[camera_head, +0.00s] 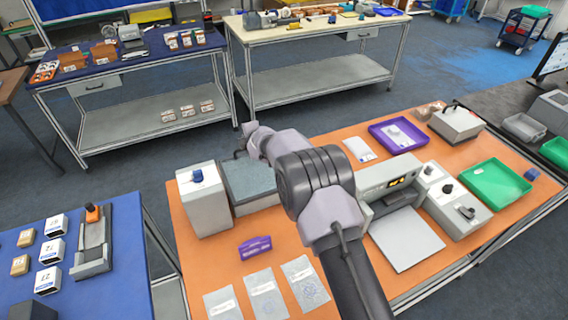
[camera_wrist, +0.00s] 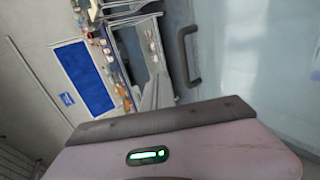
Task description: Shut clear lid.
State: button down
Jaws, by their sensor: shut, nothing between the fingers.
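In the wrist view a pale, see-through panel, which looks like the clear lid (camera_wrist: 245,60), fills the right side. A dark bar handle (camera_wrist: 188,56) is on its left edge. My gripper (camera_wrist: 160,125) spans the bottom of the wrist view, shut and empty, with the handle just beyond its dark edge. I cannot tell whether they touch. In the head view my arm reaches over the orange table to a grey box (camera_head: 247,188) with a dark grey top. My gripper's fingers are hidden there, and the lid is hard to make out.
A light grey box with a blue knob (camera_head: 203,200) stands left of the grey box. A purple item (camera_head: 255,247) and several printed sheets (camera_head: 265,295) lie in front.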

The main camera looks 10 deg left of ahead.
jog(key=shift+w+a+f+p, duration=0.2)
jog(key=shift+w+a+f, duration=0.1)
jog(key=shift+f, duration=0.35)
jog(key=shift+w+a+f+p, duration=0.15)
jog(key=shift+w+f+p, duration=0.1)
jog(key=shift+f, duration=0.45)
jog(key=shift+w+a+f+p, duration=0.15)
jog(key=shift+w+a+f, duration=0.15)
jog(key=shift+f, duration=0.35)
jog(key=shift+r, duration=0.1)
